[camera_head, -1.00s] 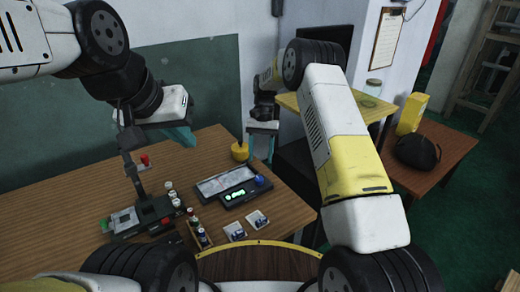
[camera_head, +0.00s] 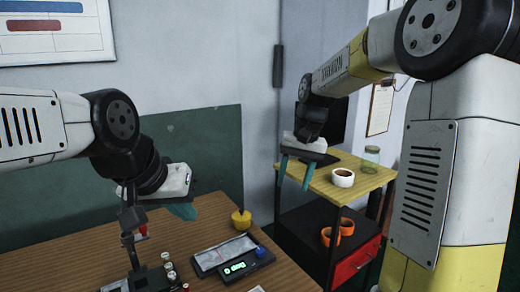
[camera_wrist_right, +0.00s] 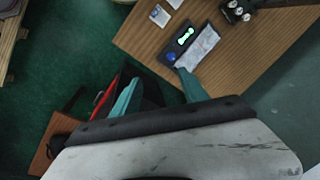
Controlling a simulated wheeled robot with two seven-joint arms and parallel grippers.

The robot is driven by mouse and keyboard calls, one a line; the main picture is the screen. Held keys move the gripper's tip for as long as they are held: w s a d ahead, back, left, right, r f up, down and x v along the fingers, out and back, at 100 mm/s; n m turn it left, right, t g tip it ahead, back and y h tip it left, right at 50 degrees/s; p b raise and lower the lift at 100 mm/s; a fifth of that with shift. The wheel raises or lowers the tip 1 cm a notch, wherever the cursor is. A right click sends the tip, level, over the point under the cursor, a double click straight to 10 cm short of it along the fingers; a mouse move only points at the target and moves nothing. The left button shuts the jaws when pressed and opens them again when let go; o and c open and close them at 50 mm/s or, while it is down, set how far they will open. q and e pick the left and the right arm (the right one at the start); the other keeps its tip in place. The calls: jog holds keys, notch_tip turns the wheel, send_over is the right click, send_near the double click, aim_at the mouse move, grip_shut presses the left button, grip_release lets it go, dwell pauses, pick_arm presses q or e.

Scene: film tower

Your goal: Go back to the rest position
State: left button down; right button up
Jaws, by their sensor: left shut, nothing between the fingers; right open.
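My left gripper (camera_head: 182,211) is above the wooden table at the left in the head view, its teal fingers together with nothing seen between them. My right gripper (camera_head: 295,172) hangs in the air in front of the yellow-topped shelf, its two teal fingers apart and pointing down. In the right wrist view its fingers (camera_wrist_right: 157,92) are also spread, with nothing between them.
The wooden table (camera_head: 200,215) holds a scale (camera_head: 243,264) with a lit display, a yellow round object (camera_head: 241,220) and several small canisters. The shelf (camera_head: 340,176) carries a white tape roll (camera_head: 343,178) and a jar (camera_head: 371,155); orange rolls (camera_head: 331,236) sit lower.

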jog(key=s+d+r+t, duration=0.2)
jog(key=s, duration=0.8)
jog(key=s+d+r+n+t, duration=0.1)
jog(key=s+d+t, duration=0.2)
jog(key=s, duration=0.7)
jog(key=shift+r, duration=0.4)
